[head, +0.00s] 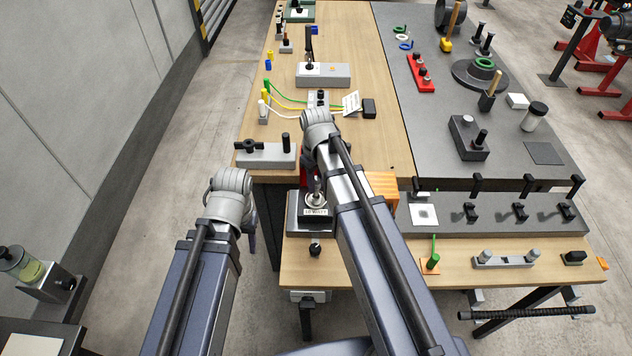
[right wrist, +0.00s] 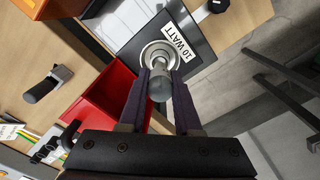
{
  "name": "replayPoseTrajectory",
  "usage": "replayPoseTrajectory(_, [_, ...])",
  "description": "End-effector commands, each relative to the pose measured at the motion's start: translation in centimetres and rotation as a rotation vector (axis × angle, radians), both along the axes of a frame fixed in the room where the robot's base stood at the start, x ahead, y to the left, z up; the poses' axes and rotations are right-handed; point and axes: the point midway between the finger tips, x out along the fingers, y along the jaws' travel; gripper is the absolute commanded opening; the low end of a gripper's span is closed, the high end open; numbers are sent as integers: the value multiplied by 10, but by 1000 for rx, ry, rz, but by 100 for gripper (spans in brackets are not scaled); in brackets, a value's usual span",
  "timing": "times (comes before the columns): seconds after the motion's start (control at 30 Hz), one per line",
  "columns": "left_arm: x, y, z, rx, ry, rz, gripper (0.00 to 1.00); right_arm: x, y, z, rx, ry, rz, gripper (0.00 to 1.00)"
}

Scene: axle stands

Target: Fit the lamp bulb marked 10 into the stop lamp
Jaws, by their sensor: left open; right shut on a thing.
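A grey, round-ended bulb (right wrist: 160,86) is between the fingers of my right gripper (right wrist: 163,80), which is shut on it. The bulb stands over a pale metal ring on a dark block (right wrist: 199,57) labelled "10 WATT". Whether its lower end is still seated in the ring is hidden. The labelled block (head: 315,213) also shows in the head view, just left of my right arm. My left gripper (head: 251,232) is low at the left, off the bench, mostly hidden by its wrist; it is open and away from the bulb. I cannot identify the stop lamp for certain.
A red open box (right wrist: 108,98) is close beside the labelled block. A grey block with black posts (head: 266,155) stands on the wooden bench at left. An orange block (head: 383,188) is right of my right arm. A dark rack (head: 495,211) crosses the right side.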

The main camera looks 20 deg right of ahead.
Motion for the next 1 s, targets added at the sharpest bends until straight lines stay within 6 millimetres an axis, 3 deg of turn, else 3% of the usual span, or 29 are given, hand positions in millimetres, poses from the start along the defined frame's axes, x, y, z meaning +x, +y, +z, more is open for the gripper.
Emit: replayPoseTrajectory(1.0, [0, 0, -26, 0, 0, 0, 50, 0, 0, -25, 0, 0, 0, 0])
